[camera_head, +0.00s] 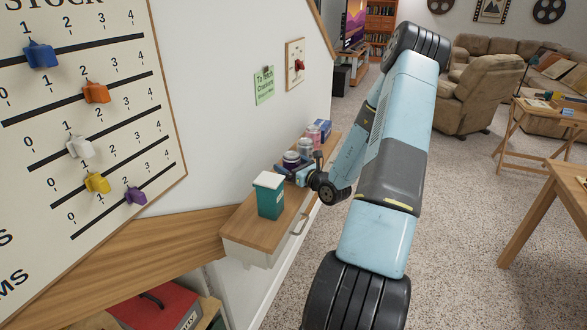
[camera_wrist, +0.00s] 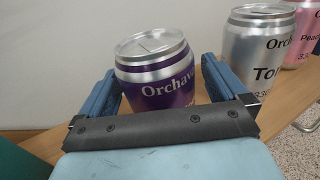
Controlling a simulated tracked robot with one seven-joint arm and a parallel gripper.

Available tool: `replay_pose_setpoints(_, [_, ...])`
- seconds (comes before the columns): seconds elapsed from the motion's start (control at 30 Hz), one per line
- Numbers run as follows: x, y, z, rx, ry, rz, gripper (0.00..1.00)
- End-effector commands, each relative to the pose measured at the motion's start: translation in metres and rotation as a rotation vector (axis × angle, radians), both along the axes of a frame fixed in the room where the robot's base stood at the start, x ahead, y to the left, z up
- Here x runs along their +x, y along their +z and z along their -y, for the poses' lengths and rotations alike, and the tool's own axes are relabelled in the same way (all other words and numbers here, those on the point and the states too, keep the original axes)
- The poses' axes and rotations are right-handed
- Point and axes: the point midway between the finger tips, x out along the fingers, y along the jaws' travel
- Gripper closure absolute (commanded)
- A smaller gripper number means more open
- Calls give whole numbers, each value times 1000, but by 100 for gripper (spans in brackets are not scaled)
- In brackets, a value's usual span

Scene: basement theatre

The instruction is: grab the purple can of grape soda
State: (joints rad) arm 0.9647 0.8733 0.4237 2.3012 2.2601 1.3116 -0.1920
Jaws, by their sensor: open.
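The purple can (camera_wrist: 157,75) has a silver top and white "Orcha…" lettering, and it stands upright between my fingers in the wrist view. My gripper (camera_wrist: 158,68) is open, with one blue finger on each side of the can. The right finger is very near the can; I cannot tell whether it touches. The can's lower front is hidden by my gripper's dark edge. In the head view, the can (camera_head: 291,157) is small and partly hidden by my gripper (camera_head: 292,172) over the wooden shelf top.
A silver can (camera_wrist: 254,50) stands just right of my right finger, with a pink can (camera_wrist: 304,30) beyond it. A teal bin with a white lid (camera_head: 270,195) stands on the near end of the shelf (camera_head: 245,230). The white wall (camera_head: 230,110) runs close behind.

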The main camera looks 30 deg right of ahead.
Motion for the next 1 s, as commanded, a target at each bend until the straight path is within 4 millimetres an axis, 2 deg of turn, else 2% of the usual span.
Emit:
replay_pose_setpoints(0.13, [13, 0, -3, 1, 0, 1, 1])
replay_pose_setpoints(0.37, [14, 0, -3, 0, -1, 0, 3])
replay_pose_setpoints(1.0, [14, 0, -2, 0, -1, 1, 64])
